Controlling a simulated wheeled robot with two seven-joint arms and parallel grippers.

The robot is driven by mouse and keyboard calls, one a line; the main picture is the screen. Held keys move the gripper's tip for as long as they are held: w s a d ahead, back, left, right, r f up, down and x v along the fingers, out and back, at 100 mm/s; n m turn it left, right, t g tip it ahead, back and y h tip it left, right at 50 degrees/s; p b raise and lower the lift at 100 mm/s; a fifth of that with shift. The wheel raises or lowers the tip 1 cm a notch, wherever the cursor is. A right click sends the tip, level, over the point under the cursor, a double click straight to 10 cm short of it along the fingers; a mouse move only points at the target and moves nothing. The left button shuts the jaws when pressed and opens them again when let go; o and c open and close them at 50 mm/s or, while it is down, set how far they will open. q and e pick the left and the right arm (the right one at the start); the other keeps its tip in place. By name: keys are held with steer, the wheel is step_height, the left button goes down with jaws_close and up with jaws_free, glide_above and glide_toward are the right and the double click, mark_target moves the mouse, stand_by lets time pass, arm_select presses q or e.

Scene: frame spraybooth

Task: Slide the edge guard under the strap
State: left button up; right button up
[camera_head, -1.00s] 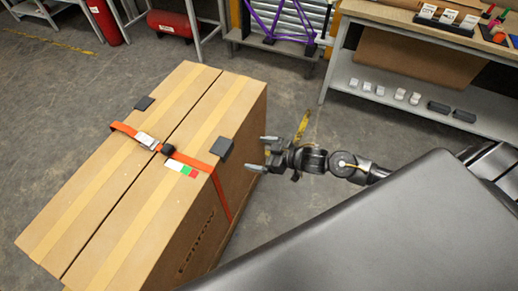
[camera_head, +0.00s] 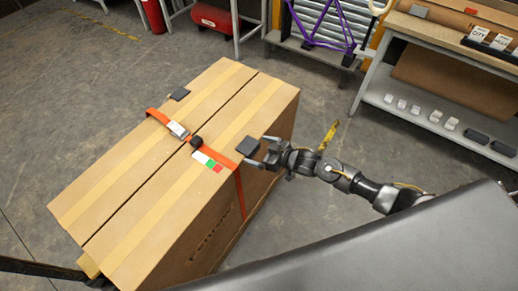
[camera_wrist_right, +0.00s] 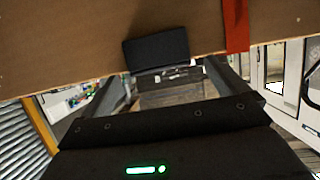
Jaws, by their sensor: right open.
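A dark edge guard (camera_head: 248,146) sits on the right top edge of the big cardboard box (camera_head: 150,165), just beyond the orange strap (camera_head: 225,158). In the right wrist view the guard (camera_wrist_right: 156,50) is at the box edge, with the strap (camera_wrist_right: 235,25) to its right and a small gap between them. My right gripper (camera_head: 258,151) is open at the guard, one finger toward each side of it. Contact cannot be told. A second dark guard (camera_head: 180,94) lies near the box's far left edge, apart from the strap. My left gripper does not show.
A workbench with a lower shelf (camera_head: 435,125) stands at the right, and a rack with a purple frame (camera_head: 325,22) at the back. Floor is clear between box and bench.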

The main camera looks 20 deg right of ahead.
mark_target(234, 168)
steer(key=shift+w+a+f, duration=0.1)
steer(key=shift+w+a, duration=0.05)
steer(key=shift+w, duration=0.05)
steer(key=c, duration=0.9)
steer(key=shift+s+a+p, duration=0.9)
steer(key=shift+s+a, duration=0.6)
steer(key=shift+a, duration=0.3)
steer(key=shift+s+a+p, duration=0.35)
steer(key=shift+s+a, duration=0.5)
steer(key=shift+a, duration=0.2)
steer(key=shift+s+a+p, duration=0.35)
steer(key=shift+s+a, duration=0.5)
steer(key=shift+a, duration=0.15)
steer(key=o, duration=0.9)
